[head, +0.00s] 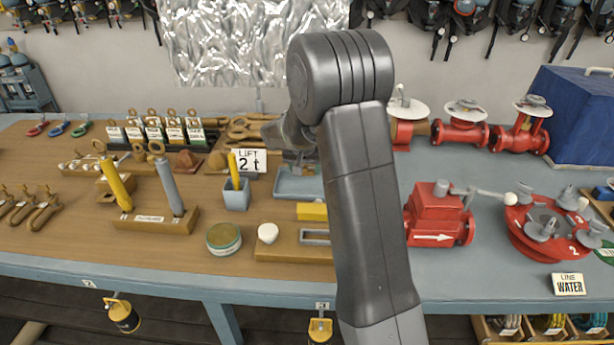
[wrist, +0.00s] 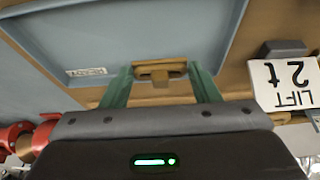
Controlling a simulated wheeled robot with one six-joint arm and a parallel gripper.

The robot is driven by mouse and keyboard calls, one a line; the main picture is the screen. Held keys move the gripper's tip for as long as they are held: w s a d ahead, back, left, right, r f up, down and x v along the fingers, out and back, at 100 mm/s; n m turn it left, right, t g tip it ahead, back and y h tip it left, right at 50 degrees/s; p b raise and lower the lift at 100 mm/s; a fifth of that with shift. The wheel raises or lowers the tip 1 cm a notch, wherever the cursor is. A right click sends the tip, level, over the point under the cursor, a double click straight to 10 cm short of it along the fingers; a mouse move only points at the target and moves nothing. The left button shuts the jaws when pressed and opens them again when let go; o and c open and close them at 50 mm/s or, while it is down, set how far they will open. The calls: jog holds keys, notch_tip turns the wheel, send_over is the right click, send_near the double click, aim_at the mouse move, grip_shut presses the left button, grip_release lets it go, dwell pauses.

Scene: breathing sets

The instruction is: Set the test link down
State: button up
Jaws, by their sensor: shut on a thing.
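My gripper (wrist: 160,76) has two green fingers in the wrist view, closed on the sides of a tan link (wrist: 160,68), which I take as the test link. The link's body spans the gap between the fingertips. In the wrist view it appears at the edge of a blue-grey tray (wrist: 140,35); I cannot tell its height above the surface. In the head view the tray (head: 297,185) is on the bench, left of my arm. My arm hides most of the gripper and the link there.
A "LIFT 2t" sign (wrist: 289,82) stands close beside the gripper; it also shows in the head view (head: 250,162). A blue pen cup (head: 236,195) and a yellow block (head: 312,211) are near the tray. A red valve (head: 438,215) is to the right.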

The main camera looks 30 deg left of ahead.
aim_at(305, 184)
jog(key=shift+f+p, duration=0.35)
jog(key=shift+f, duration=1.55)
jog(key=shift+f, duration=0.2)
jog(key=o, duration=1.1)
jog(key=shift+r, duration=0.15)
jog(key=b+v, duration=0.2)
jog(key=v, duration=1)
jog(key=shift+s, duration=0.1)
